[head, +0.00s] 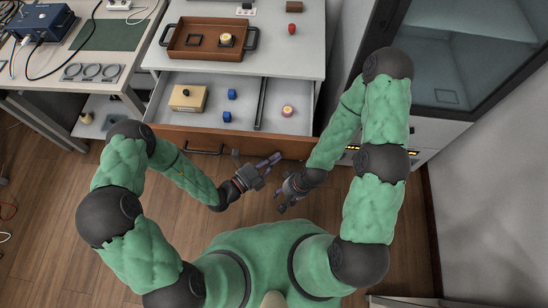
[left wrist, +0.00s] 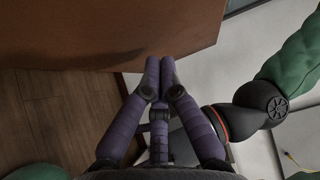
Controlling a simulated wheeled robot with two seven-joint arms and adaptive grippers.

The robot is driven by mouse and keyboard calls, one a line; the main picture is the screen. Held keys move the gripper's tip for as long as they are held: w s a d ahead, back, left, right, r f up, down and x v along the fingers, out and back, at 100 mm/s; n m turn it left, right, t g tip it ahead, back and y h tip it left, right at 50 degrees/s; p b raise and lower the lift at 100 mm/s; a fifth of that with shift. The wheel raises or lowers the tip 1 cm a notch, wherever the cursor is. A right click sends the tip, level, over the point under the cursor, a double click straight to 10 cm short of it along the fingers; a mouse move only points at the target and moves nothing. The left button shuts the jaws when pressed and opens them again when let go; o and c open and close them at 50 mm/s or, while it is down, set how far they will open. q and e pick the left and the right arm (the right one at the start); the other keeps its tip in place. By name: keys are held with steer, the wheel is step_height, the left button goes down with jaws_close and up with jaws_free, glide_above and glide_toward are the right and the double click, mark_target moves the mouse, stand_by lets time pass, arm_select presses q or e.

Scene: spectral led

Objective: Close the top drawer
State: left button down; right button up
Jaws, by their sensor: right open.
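The top drawer (head: 245,103) of the white cabinet is pulled open, and its inside shows in the head view. Its brown wooden front (head: 290,147) has a dark handle (head: 203,151) left of the middle. My left gripper (head: 275,159) is just in front of the drawer front, right of the handle. In the left wrist view its purple fingers (left wrist: 159,68) are together and empty, with their tips near the brown panel (left wrist: 110,30). I cannot tell whether they touch it. My right gripper (head: 281,207) is open, lower and right of the left one, apart from the drawer.
A brown tray (head: 208,39) sits on the cabinet top. A workbench stands left, a glass-doored unit right.

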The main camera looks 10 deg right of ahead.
arm_select(q)
steer(key=shift+w, duration=0.25)
